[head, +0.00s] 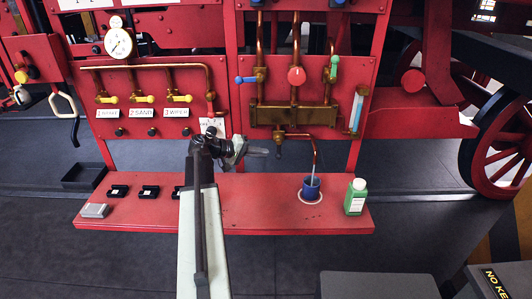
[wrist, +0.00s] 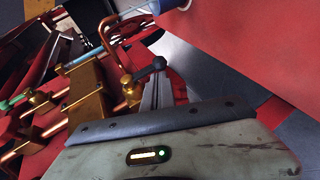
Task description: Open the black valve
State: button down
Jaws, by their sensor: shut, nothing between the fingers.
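The black valve (head: 279,153) is a small black-knobbed lever on a brass fitting below the brass manifold in the head view. In the wrist view, its black lever (wrist: 158,64) sticks out from the brass body. My gripper (head: 263,152) is shut and empty just left of the valve in the head view. In the wrist view, the grey fingers of my gripper (wrist: 160,82) end close to the lever's knob. I cannot tell whether they touch it.
The brass manifold (head: 293,116) carries blue, red and green handles above. A copper outlet pipe (head: 315,152) curves down to a blue cup (head: 312,187) on the red shelf (head: 255,213). A green bottle (head: 356,197) stands right of the cup. Yellow valves (head: 142,99) are at left.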

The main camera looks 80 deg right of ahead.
jog(key=f+p+v, duration=0.1)
jog(key=v, duration=0.9)
jog(key=shift+w+f, duration=0.2)
jog(key=shift+w, duration=0.35)
jog(key=shift+a, duration=0.1)
